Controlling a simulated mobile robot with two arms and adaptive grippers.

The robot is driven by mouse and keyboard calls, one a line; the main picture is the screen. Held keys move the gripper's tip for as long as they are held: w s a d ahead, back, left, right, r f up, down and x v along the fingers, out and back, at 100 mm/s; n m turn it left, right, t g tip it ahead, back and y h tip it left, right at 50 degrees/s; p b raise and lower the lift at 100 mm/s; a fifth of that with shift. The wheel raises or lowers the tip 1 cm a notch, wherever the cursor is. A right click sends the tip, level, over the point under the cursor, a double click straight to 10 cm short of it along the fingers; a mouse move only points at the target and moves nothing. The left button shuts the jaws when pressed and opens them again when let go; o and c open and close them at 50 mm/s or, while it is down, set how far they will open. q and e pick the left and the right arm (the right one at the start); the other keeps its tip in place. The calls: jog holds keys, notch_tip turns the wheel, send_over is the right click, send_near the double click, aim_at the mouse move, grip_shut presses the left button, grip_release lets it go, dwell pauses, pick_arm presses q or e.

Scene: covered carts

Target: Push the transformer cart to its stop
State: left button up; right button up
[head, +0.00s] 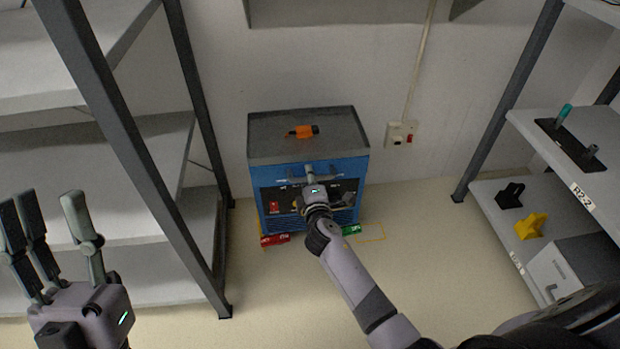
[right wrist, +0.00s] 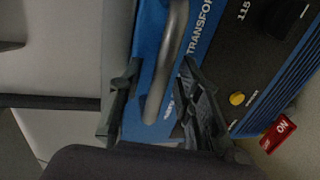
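The transformer cart (head: 258,184) is a blue box with a grey top, standing close to the back wall. Its front has a dark panel and a grey handle (head: 322,172). My right gripper (head: 318,180) is at the handle. In the right wrist view, the handle (right wrist: 172,62) runs between the fingers of my right gripper (right wrist: 160,98), which are apart, with a gap visible on the left side. My left gripper (head: 52,220) is open and empty at the lower left, away from the cart. No separate stop can be made out.
An orange tool (head: 302,131) lies on the cart. A red tag (head: 275,240) and green tag (head: 351,230) are at its base, beside a yellow floor outline (head: 381,237). Shelves stand left (head: 150,140) and right (head: 560,150). A socket (head: 396,134) is on the wall.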

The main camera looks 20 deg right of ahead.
jog(key=v, duration=1.2)
dwell(0.4)
